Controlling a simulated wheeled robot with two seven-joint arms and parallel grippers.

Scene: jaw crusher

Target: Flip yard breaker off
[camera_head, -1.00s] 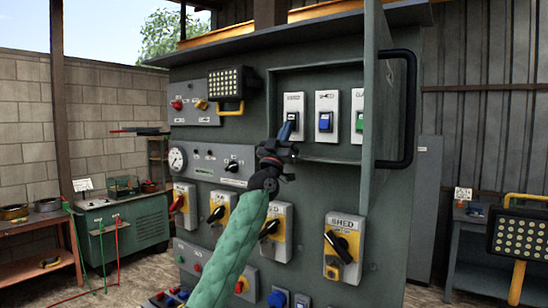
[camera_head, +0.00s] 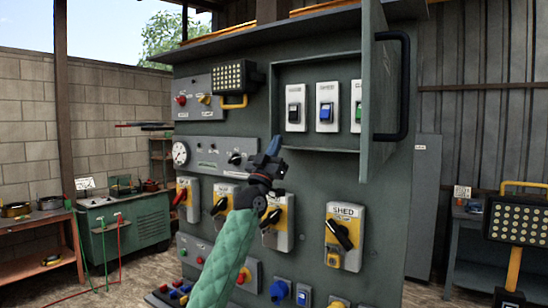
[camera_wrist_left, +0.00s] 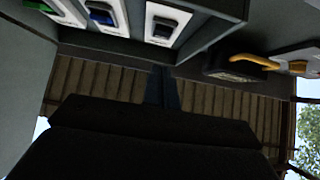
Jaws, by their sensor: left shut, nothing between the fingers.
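Three breakers sit in the open recess of the grey-green panel: a dark-rockered left one (camera_head: 296,107), a blue-rockered middle one (camera_head: 327,107), and a green-rockered right one (camera_head: 357,107) partly hidden by the open door. Their labels are too small to read surely. My left gripper (camera_head: 273,146), with blue fingertips, is shut and empty, below and left of the left breaker and apart from it. In the wrist view the fingertips (camera_wrist_left: 163,87) point toward the recess, and the dark rocker (camera_wrist_left: 164,28) lies beyond them. My right gripper is not in view.
The open cover door (camera_head: 378,90) with its black handle (camera_head: 402,90) stands out at the right of the recess. A caged lamp (camera_head: 230,77) juts out at the left.

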